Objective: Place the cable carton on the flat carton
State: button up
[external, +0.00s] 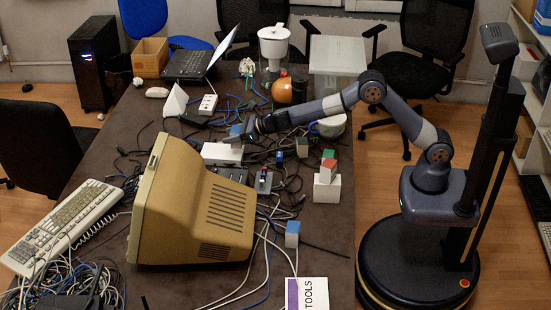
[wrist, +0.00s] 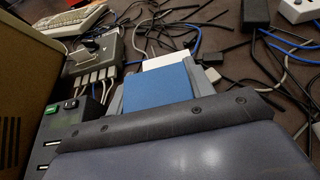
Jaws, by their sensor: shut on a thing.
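My gripper (external: 240,134) is shut on a small carton with a blue face, which I take to be the cable carton (wrist: 158,88). In the wrist view the blue face fills the gap between the grey fingers. In the external view only a small blue patch of it (external: 236,130) shows at the gripper's tip. A low white box, which I take to be the flat carton (external: 222,154), lies on the table just below and in front of the gripper. A white edge (wrist: 166,63) shows past the held carton in the wrist view. I cannot tell whether they touch.
A beige monitor (external: 190,205) stands close by, at the wrist view's left edge. Cables and a grey switch box (wrist: 95,50) clutter the table (external: 335,240). A white box with coloured blocks (external: 327,190) stands right.

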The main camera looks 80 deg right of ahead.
jog(key=shift+f+b, duration=1.4)
jog(key=shift+f, duration=0.2)
jog(key=shift+f, duration=0.1)
jog(key=shift+f, duration=0.15)
jog(key=o, duration=1.1)
jog(key=shift+c, duration=0.2)
jog(key=shift+r, duration=0.2)
jog(key=b+v, duration=0.4)
jog(key=v, duration=0.8)
jog(key=shift+r, duration=0.1)
